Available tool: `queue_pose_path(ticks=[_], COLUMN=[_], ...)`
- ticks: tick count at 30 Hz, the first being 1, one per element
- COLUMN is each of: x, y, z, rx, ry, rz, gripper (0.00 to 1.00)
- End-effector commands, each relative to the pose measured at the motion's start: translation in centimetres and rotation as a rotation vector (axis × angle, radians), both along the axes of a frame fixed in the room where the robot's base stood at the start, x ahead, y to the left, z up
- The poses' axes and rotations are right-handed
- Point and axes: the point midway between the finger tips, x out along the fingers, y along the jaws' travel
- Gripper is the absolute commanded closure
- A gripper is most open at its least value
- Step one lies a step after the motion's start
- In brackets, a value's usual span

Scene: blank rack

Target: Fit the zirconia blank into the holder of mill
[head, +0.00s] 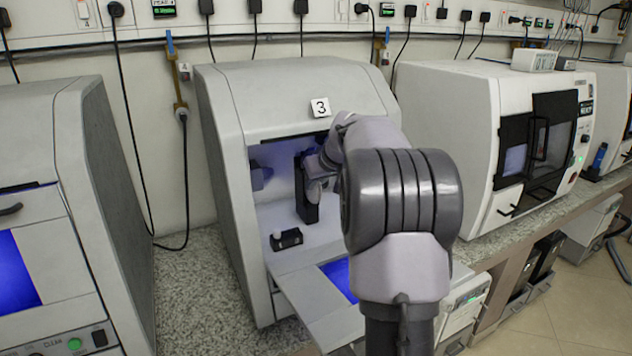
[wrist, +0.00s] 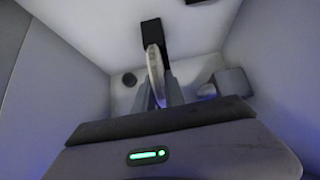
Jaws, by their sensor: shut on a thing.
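The zirconia blank (wrist: 154,75) is a pale disc, seen nearly edge-on in the wrist view. My gripper (wrist: 158,92) is shut on it, one finger on each side. The upper edge of the blank meets the black holder (wrist: 151,30) in the wrist view; I cannot tell how deep it sits. In the head view the open chamber of the mill (head: 232,115) marked 3 takes in the end of my arm. A dark upright block (head: 305,190) shows beside my wrist there. The blank is hidden by my arm in the head view.
The mill's lowered front flap (head: 318,303) juts out below. Chamber walls (wrist: 62,50) are close on both sides. Other mills stand left and right (head: 450,110).

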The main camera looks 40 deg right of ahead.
Motion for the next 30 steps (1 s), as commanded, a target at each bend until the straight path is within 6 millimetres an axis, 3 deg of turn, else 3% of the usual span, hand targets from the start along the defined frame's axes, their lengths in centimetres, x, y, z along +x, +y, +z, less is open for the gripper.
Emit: queue_pose_path(ticks=[8,9,12,18,23,30], x=[0.6,0.7,0.6,0.4,-1.4,-6.1], y=[-0.1,-0.2,-0.2,-0.1,0.3,1.4], z=[-0.1,-0.1,-0.2,0.2,2.6,8.2], rx=[0.0,0.0,0.0,0.0,-0.001,-0.002], ry=[-0.001,-0.001,-0.001,0.0,-0.003,-0.003], rz=[0.0,0.0,0.0,0.0,-0.003,-0.003], gripper=[1.0,0.82,0.62,0.6,0.6,0.6])
